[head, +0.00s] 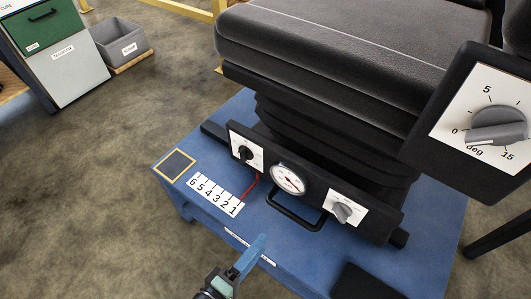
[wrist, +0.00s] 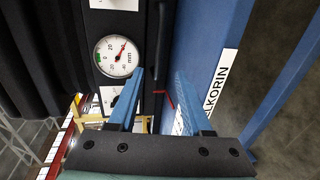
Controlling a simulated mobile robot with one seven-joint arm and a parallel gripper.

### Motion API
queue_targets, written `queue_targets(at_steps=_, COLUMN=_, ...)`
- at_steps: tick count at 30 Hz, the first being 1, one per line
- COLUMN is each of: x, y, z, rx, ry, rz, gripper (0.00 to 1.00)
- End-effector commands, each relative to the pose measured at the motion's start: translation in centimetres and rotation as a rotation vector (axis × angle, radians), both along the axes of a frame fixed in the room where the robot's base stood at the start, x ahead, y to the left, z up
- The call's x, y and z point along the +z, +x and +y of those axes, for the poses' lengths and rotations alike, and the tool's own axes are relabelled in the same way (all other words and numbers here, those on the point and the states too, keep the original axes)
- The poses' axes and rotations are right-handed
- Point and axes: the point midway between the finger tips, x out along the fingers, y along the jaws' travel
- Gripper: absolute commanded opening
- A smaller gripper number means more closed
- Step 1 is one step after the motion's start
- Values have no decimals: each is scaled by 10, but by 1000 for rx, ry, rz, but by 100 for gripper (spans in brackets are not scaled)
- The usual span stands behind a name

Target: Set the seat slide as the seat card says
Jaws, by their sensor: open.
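The black seat (head: 330,50) stands on a blue trolley (head: 330,260). Under its front panel a black loop handle (head: 296,216) sticks out; it also shows in the wrist view (wrist: 160,40). A white number strip (head: 214,194), marked 6 to 1, lies on the trolley top. A red pointer (head: 250,187) reaches the strip near its 1 end. My gripper (head: 262,238) is in front of the handle, apart from it in the head view. In the wrist view its blue fingers (wrist: 160,76) are open, with the handle seen between them. I cannot make out a readable seat card.
The panel carries a black knob (head: 245,153), a round mm gauge (head: 288,179) and a grey knob (head: 343,212). A degree dial (head: 497,125) is at the right. A grey bin (head: 120,45) and a cabinet (head: 70,68) stand at the back left. The left floor is clear.

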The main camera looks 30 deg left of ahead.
Motion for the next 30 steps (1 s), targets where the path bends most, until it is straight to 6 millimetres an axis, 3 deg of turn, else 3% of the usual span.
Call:
queue_targets(at_steps=5, x=-6, y=22, z=-1, rx=-3, ry=0, rz=-4, gripper=50)
queue_targets(at_steps=18, x=-23, y=107, z=-4, rx=-4, ry=3, rz=-3, gripper=50)
queue_targets(at_steps=24, x=-26, y=123, z=-4, rx=-2, ry=3, rz=-2, gripper=50)
queue_targets(at_steps=30, x=-26, y=125, z=-4, rx=-2, ry=3, rz=-1, gripper=50)
